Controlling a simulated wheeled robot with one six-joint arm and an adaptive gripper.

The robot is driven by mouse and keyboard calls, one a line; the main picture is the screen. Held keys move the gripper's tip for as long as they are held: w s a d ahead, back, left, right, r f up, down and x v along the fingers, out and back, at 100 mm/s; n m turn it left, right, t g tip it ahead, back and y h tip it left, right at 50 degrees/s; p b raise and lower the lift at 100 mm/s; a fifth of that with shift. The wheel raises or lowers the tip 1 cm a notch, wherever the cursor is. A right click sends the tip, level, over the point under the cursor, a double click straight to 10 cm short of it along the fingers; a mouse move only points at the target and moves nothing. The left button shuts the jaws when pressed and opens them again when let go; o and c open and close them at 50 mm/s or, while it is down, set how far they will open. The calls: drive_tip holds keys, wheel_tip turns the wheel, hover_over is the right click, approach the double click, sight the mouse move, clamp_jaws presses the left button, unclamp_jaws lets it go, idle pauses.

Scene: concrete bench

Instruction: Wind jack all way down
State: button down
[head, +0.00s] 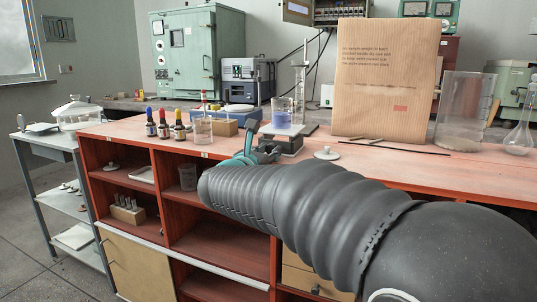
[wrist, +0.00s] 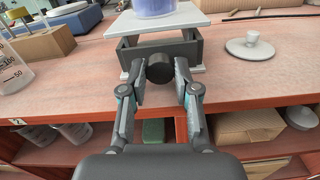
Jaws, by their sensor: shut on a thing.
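The lab jack (head: 288,145) stands near the bench's front edge. In the wrist view its pale top plate (wrist: 158,22) is above a dark frame, with a gap between the plate and the frame. A beaker of blue-violet liquid (head: 281,119) stands on the plate; its lower part shows in the wrist view (wrist: 154,7). The jack's round black knob (wrist: 160,69) faces me. My gripper (wrist: 161,72) has one finger on each side of the knob and is shut on it. In the head view my gripper (head: 262,152) is partly hidden by my arm.
A white knobbed lid (wrist: 250,46) lies right of the jack. Dropper bottles (head: 164,130), a beaker (head: 202,130) and a wooden block (wrist: 37,41) stand left. A cardboard sheet (head: 385,80) and large glass cylinder (head: 465,115) stand behind right. Open shelves (head: 215,225) are below.

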drive_tip(key=n, duration=0.3)
drive_tip(key=shift+n+b, duration=0.3)
drive_tip(key=c, duration=0.8)
unclamp_jaws()
drive_tip(key=shift+c, duration=0.2)
drive_tip(key=v, duration=1.2)
